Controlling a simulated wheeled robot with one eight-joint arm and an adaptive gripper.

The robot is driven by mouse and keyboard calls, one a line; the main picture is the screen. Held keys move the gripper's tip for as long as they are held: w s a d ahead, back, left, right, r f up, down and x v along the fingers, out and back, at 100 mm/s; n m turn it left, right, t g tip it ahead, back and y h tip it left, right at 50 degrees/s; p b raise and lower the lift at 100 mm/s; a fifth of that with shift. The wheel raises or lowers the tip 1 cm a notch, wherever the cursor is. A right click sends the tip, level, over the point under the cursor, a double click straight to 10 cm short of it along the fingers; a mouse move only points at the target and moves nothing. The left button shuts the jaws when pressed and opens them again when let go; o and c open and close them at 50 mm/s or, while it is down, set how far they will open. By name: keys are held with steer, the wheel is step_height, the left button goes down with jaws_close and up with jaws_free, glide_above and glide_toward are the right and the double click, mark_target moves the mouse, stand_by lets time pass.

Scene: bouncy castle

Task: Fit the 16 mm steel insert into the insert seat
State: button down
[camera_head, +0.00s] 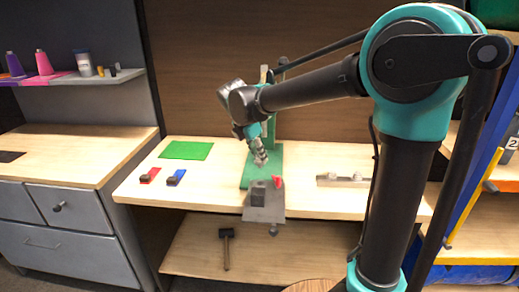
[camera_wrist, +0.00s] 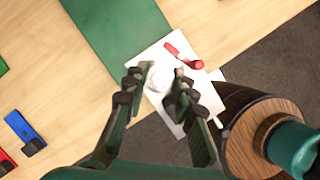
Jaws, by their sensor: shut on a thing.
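I cannot make out the insert seat.
A metal bar-like piece (camera_head: 344,180) lies at the right. A hammer (camera_head: 226,247) is below the tabletop. The table's left part has bare room.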

mark_target(257, 163)
steer(key=shift+f, duration=2.8)
steer(key=shift+f, duration=1.65)
stand_by(1.2)
steer(key=c, duration=1.2)
jaws_free()
steer(key=shift+o, duration=0.2)
steer(key=v, duration=1.2)
